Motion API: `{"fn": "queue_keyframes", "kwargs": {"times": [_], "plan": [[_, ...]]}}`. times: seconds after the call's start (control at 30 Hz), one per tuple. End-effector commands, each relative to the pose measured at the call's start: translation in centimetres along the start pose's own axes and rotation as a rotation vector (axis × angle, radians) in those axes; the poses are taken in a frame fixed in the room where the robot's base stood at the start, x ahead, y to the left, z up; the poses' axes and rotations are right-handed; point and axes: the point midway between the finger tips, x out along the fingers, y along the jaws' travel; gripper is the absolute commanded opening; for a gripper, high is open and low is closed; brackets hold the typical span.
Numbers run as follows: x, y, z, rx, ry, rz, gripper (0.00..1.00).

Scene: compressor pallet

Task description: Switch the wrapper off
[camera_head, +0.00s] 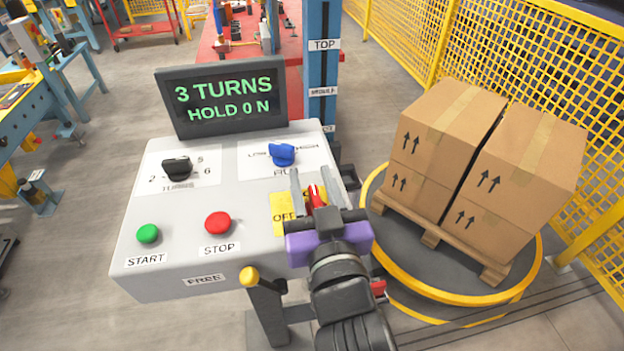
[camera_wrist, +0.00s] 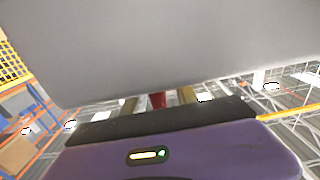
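The wrapper's grey control panel (camera_head: 185,262) fills the middle of the head view. A red switch handle (camera_head: 316,195) stands at its right side, beside a yellow plate marked OFF (camera_head: 281,212). My purple gripper (camera_head: 310,174) is over this switch, with one finger on each side of the red handle. The red handle also shows in the wrist view (camera_wrist: 157,100), with gaps between it and both fingers. My gripper is open. The switch's base and part of the yellow plate are hidden by my gripper. The display (camera_head: 222,98) is lit and reads "3 TURNS HOLD 0 N".
The panel also bears a green START button (camera_head: 148,233), red STOP button (camera_head: 217,222), black turns knob (camera_head: 177,168) and blue knob (camera_head: 282,154). Cartons (camera_head: 445,135) stand on a pallet on the turntable (camera_head: 455,297) at right. A blue post (camera_head: 321,70) rises behind. Yellow mesh fencing (camera_head: 520,60) borders the right.

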Motion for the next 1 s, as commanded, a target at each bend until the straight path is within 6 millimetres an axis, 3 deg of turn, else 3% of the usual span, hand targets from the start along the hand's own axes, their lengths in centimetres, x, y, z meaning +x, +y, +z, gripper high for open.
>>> {"fn": "queue_keyframes", "kwargs": {"times": [0.17, 0.33, 1.0], "plan": [[-0.01, 0.00, 0.03, 0.000, 0.000, 0.000, 0.34], [-0.02, 0.00, 0.03, 0.000, -0.001, 0.000, 0.00], [-0.07, -0.18, -0.12, 0.003, -0.003, -0.092, 0.00]]}}
